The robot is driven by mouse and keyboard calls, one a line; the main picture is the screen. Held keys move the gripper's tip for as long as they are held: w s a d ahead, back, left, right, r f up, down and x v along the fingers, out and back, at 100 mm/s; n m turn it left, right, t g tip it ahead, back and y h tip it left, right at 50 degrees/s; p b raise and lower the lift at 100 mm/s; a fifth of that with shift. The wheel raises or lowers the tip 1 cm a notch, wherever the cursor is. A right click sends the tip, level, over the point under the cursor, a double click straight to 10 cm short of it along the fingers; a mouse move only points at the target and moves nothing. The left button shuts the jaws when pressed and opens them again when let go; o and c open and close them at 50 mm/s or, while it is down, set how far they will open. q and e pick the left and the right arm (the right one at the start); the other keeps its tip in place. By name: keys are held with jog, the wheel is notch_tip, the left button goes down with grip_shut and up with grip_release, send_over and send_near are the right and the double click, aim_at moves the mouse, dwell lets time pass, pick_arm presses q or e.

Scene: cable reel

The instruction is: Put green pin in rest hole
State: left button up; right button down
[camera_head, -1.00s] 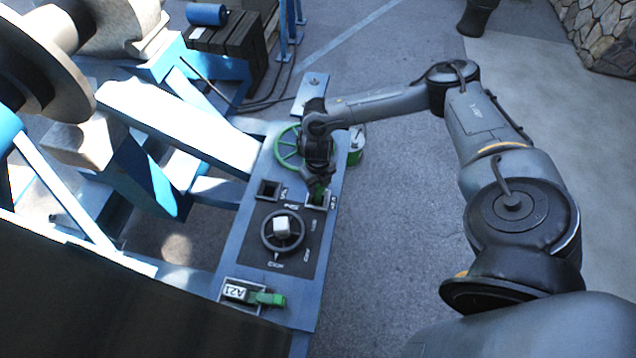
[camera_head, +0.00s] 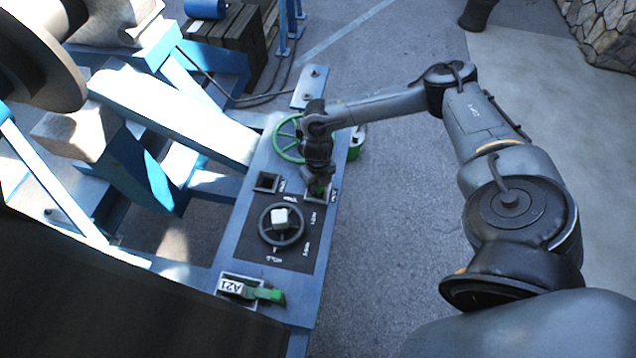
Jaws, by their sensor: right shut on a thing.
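My right gripper (camera_head: 318,180) points down over the right one of two square holes on the blue-grey panel (camera_head: 245,240). It is shut on the green pin (camera_head: 318,189), of which only a small green part shows between the fingers. The pin is at the right square hole (camera_head: 320,197); how deep it sits I cannot tell. The left square hole (camera_head: 267,182) looks dark and empty. I cannot tell from the small lettering which hole is the rest hole. My left gripper is not in view.
A black dial with a white knob (camera_head: 280,218) lies in front of the holes. A green handwheel (camera_head: 288,138) stands behind them, close to my right wrist. A green lever tagged A21 (camera_head: 264,293) is at the near end. Open floor lies right of the panel.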

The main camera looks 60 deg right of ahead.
jog(key=shift+w+r, duration=0.1)
dwell(0.6)
jog(key=c, duration=0.5)
grip_release()
notch_tip(320, 180, up, 10)
jog(key=shift+f+b, duration=0.25)
jog(key=shift+b, duration=0.25)
jog(key=shift+r, duration=0.65)
